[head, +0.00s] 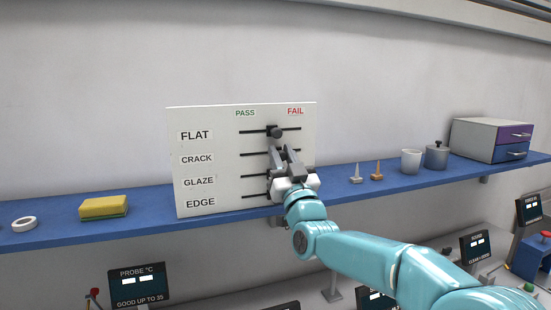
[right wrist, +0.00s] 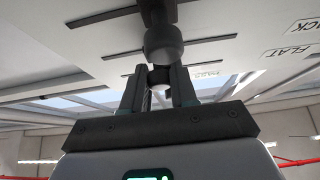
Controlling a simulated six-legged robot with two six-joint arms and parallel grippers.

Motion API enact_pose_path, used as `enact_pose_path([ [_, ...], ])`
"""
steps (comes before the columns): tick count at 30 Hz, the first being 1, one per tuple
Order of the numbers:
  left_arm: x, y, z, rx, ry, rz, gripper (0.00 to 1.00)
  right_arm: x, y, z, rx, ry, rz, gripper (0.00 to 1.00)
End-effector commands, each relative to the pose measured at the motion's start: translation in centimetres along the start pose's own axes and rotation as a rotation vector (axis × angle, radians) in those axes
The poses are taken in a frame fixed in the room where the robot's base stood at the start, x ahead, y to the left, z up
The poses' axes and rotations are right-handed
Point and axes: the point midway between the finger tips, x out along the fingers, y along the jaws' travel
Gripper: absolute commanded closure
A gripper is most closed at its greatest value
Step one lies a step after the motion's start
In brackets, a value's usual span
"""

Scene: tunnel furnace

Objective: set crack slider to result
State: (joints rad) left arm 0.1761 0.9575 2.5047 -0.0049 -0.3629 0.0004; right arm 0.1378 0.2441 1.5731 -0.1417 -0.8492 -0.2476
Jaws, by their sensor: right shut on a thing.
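A white board (head: 220,145) stands on the blue shelf, with rows lettered FLAT, CRACK, GLAZE and EDGE under PASS at left and FAIL at right. The CRACK slot (head: 254,155) is the second row. My right gripper (head: 281,150) is at this row, around mid-slot, and covers its knob in the head view. In the right wrist view, my right gripper (right wrist: 157,80) is shut on a dark knob (right wrist: 160,77), taken as the CRACK slider. A larger dark knob (right wrist: 163,43) hangs nearer that camera. The FLAT knob (head: 275,131) sits near mid-slot. My left gripper is out of view.
Below are dark displays, one lettered PROBE (head: 138,285).

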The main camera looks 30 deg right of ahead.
Motion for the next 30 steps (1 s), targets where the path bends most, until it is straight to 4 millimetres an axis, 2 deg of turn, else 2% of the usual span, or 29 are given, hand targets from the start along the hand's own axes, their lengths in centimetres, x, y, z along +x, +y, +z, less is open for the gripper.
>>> enact_pose_path([
  [27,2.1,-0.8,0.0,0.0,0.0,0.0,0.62,0.0,4.7,0.1,-0.001,0.0,0.002,0.9],
  [30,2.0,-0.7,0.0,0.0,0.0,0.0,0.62,0.0,4.7,0.0,0.001,-0.001,0.0,0.9],
])
